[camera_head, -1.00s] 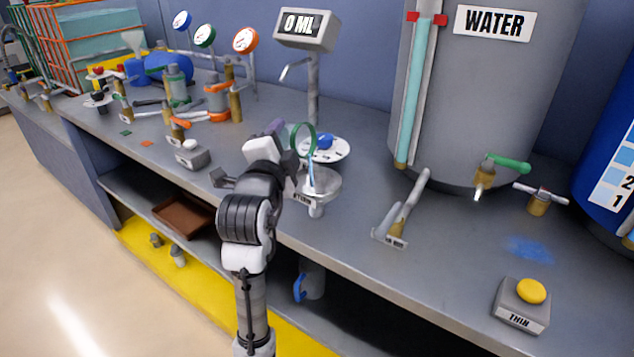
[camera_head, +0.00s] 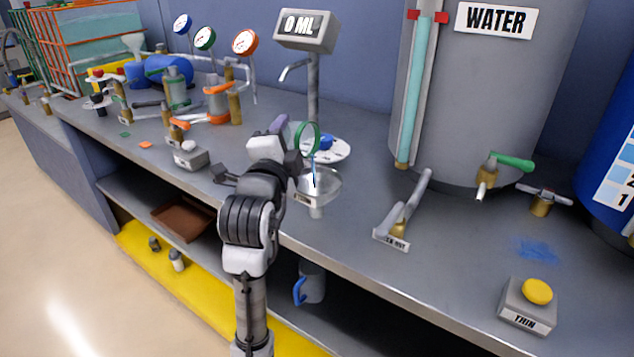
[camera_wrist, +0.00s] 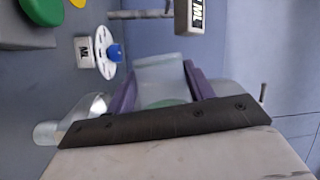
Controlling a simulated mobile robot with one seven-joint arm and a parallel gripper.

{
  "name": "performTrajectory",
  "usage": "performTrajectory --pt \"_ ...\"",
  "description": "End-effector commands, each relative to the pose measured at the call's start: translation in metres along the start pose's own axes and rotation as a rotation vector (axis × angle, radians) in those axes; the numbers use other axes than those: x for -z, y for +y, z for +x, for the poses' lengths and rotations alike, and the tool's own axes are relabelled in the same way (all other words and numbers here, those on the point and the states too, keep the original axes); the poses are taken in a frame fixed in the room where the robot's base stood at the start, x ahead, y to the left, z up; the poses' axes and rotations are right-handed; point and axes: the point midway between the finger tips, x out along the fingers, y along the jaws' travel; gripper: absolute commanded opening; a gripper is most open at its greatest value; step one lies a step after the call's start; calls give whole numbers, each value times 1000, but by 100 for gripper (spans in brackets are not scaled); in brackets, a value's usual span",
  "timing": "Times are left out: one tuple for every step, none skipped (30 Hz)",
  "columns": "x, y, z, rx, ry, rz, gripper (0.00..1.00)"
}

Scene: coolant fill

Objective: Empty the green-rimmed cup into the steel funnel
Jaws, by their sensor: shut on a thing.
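My gripper (camera_head: 283,143) is shut on the green-rimmed cup (camera_head: 308,138), whose rim stands nearly on edge, so the cup is tipped over. A thin blue stream falls from the rim into the steel funnel (camera_head: 328,188) just below. The cup's clear wall shows between my purple fingers in the wrist view (camera_wrist: 160,76). The funnel also shows in the wrist view (camera_wrist: 85,110), partly hidden by my gripper. How much liquid is left in the cup cannot be seen.
A white dial plate with a blue knob (camera_head: 326,142) sits behind the funnel, below a display reading 0 ML (camera_head: 304,27). The water tank (camera_head: 465,100) stands to the right. A blue-handled mug (camera_head: 311,283) is on the shelf below.

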Motion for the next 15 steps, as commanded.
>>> performTrajectory --pt "0 0 0 3 1 5 23" --pt "0 0 0 4 1 8 23" --pt "0 0 0 6 2 12 23" --pt "0 0 0 7 3 15 23" --pt "0 0 0 8 3 18 23" --pt "0 0 0 10 4 22 23" --pt "1 0 0 11 4 24 23" --pt "1 0 0 12 5 27 23" --pt "1 -1 0 14 5 32 23" --pt "1 -1 0 15 6 35 23" --pt "1 -1 0 16 6 38 23" --pt "1 -1 0 18 7 42 23" --pt "1 -1 0 19 8 46 23" --pt "1 -2 0 21 8 49 23" --pt "2 -2 0 22 9 53 23"
